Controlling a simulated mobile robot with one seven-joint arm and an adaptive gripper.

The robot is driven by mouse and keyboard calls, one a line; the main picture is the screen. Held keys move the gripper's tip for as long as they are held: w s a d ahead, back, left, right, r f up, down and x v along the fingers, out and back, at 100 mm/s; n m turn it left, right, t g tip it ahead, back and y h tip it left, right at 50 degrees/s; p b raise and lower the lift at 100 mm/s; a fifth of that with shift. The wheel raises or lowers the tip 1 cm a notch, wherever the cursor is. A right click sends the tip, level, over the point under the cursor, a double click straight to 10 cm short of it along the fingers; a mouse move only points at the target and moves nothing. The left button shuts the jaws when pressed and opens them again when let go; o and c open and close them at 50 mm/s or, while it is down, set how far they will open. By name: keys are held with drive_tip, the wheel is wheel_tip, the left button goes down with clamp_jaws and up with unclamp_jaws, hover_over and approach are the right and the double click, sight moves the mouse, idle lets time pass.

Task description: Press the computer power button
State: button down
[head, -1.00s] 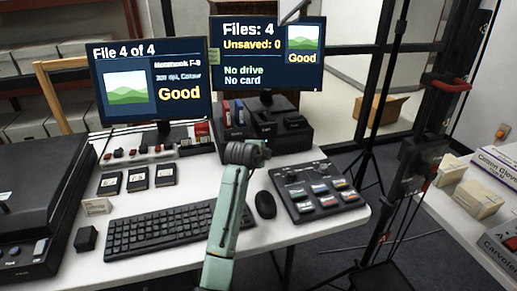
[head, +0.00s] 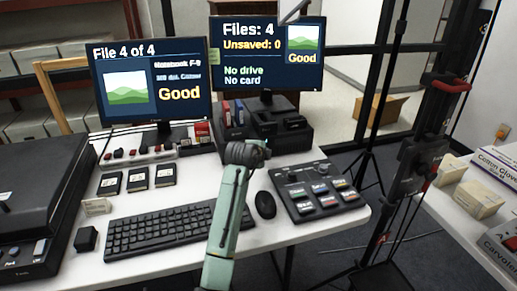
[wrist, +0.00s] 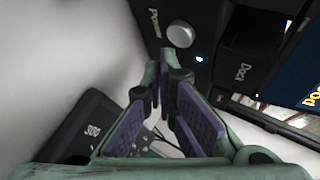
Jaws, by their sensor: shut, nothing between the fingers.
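The power button (wrist: 180,34) is a round grey knob on a black computer front in the wrist view, beside the label "Power". A small blue light (wrist: 199,58) glows near it. My gripper (wrist: 164,78) is shut and empty, with its purple-padded fingers pointing towards that front. The fingertips appear just below the button in the picture; whether they touch the front I cannot tell. In the head view the black computer unit (head: 283,137) stands under the right monitor (head: 267,90). My arm hides the gripper and the button there.
In the head view a keyboard (head: 160,231), mouse (head: 265,205) and button panel (head: 320,190) surround my arm. The left monitor (head: 150,118) reads "File 4 of 4".

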drive_tip(key=shift+w, duration=0.1)
drive_tip(key=shift+w+a, duration=0.1)
drive_tip(key=shift+w, duration=0.2)
drive_tip(key=shift+w+a, duration=0.2)
drive_tip(key=shift+w, duration=0.25)
idle(1.0)
drive_tip(key=shift+s, duration=0.1)
drive_tip(key=shift+s+d, duration=0.25)
drive_tip(key=shift+s, duration=0.5)
drive_tip(key=shift+s, duration=0.15)
drive_tip(key=shift+s+d, duration=0.25)
drive_tip(key=shift+s, duration=0.5)
drive_tip(key=shift+s+d, duration=0.3)
drive_tip(key=shift+s, duration=0.45)
drive_tip(key=shift+s+d, duration=0.25)
drive_tip(key=shift+s, duration=0.5)
